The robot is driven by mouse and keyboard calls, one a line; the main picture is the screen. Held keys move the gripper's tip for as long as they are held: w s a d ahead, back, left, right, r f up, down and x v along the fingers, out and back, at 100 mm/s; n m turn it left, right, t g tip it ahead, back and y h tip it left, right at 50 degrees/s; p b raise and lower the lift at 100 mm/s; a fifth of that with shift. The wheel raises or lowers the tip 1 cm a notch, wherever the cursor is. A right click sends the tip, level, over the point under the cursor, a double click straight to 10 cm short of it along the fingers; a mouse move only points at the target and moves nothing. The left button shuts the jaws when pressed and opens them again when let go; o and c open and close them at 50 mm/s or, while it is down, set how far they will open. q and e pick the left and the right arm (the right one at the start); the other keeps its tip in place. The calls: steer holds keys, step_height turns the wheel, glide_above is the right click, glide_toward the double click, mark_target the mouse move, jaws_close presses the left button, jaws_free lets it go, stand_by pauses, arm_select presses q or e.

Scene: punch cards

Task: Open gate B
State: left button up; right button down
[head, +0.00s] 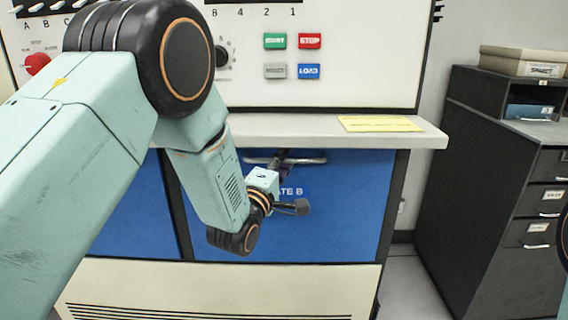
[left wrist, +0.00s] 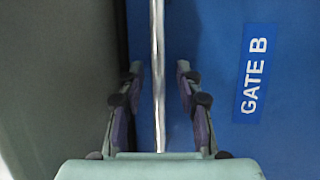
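Gate B (head: 345,215) is a blue panel under the console's ledge, and it looks shut. Its label (head: 292,192) is partly covered by my left arm in the head view; the label reads whole in the left wrist view (left wrist: 251,75). A metal bar handle (head: 316,160) runs across the panel's top. My left gripper (head: 284,158) is at the handle. In the left wrist view the handle (left wrist: 158,40) passes between the two fingers of my left gripper (left wrist: 159,72), which are open with a gap on each side. My right gripper is out of view.
The ledge (head: 430,134) juts out just above the handle, with a yellow card (head: 380,124) on it. Another blue panel (head: 140,225) is to the left. A dark drawer cabinet (head: 470,190) stands at the right, with floor between it and the console.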

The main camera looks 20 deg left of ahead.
arm_select(q)
steer(key=shift+s+r, duration=0.1)
steer(key=shift+c, duration=0.3)
steer(key=shift+c, duration=0.8)
jaws_close()
